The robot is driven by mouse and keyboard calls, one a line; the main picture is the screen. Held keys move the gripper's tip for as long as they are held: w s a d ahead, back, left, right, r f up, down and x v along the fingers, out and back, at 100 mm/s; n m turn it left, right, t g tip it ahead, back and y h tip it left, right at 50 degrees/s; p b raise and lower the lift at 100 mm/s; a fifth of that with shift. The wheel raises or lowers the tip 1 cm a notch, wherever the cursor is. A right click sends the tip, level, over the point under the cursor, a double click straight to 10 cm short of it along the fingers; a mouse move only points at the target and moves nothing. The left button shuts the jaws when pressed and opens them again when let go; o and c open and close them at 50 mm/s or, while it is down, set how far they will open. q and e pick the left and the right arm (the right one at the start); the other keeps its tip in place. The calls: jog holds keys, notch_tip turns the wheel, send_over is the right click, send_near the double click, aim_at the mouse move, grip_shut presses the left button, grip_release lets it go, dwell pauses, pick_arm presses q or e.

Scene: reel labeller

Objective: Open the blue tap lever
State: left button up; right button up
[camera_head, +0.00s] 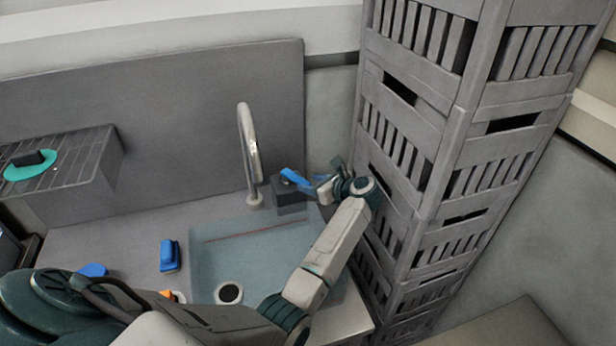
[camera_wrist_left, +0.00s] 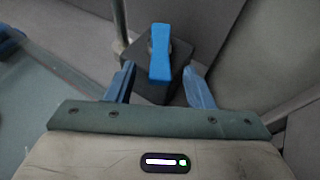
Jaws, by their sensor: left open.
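The blue tap lever (camera_head: 293,176) sits on a dark grey block (camera_head: 291,196) beside the base of the curved metal tap (camera_head: 249,150), behind the sink. In the left wrist view the lever (camera_wrist_left: 160,52) stands up ahead of my fingers, on top of the block (camera_wrist_left: 147,88). My left gripper (camera_head: 322,184) is just right of the lever in the head view. In the wrist view its two blue fingers (camera_wrist_left: 160,78) are open, with the lever's lower end in line with the gap between them. I cannot tell whether they touch it. My right gripper is not in view.
A tall stack of grey crates (camera_head: 415,150) stands close to the right of my left gripper. The sink (camera_head: 225,255) lies below my forearm. A blue object (camera_head: 170,256) sits left of the sink, and a wire rack (camera_head: 75,160) is at the far left.

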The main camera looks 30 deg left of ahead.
aim_at(296, 179)
pick_arm(q)
jog(key=shift+p+x, duration=0.35)
jog(key=shift+x, duration=0.75)
jog(key=shift+c, duration=0.2)
grip_shut()
